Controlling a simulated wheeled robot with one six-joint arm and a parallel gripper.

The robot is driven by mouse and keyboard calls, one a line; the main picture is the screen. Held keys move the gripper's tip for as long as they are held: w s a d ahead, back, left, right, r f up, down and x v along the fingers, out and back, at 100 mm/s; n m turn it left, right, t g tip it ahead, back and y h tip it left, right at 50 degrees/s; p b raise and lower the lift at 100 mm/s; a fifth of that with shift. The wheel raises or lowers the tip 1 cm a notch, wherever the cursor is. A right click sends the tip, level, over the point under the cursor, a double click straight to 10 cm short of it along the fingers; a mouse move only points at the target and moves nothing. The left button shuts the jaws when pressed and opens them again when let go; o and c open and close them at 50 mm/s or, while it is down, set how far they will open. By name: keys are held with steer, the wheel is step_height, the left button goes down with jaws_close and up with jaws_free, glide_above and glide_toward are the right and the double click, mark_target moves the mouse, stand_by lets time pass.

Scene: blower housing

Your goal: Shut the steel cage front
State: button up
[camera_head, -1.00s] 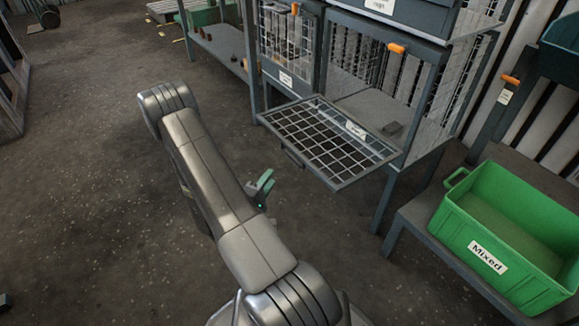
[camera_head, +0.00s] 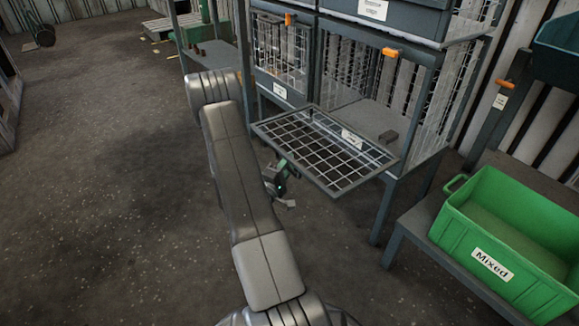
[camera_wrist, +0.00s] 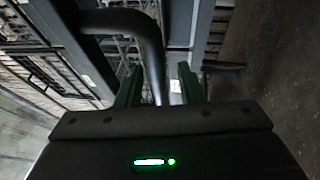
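The steel cage front (camera_head: 325,150) is a wire-mesh flap in a grey frame. It lies folded down, about level, sticking out from the lower edge of the open cage (camera_head: 365,100). My gripper (camera_head: 282,176) is at the flap's outer left edge, partly hidden beneath it. In the wrist view my gripper's green fingers (camera_wrist: 158,84) are apart. A dark curved bar (camera_wrist: 150,45), apparently the flap's handle, runs between them. I cannot tell whether the fingers touch it.
A closed mesh cage (camera_head: 283,60) stands to the left. A green bin marked Mixed (camera_head: 490,262) sits on a low bench at right. The floor at left is clear.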

steer(key=shift+w+d+r, duration=0.1)
steer(key=shift+w+d, duration=0.15)
steer(key=shift+w, duration=0.2)
jaws_close()
steer(key=shift+r, duration=0.15)
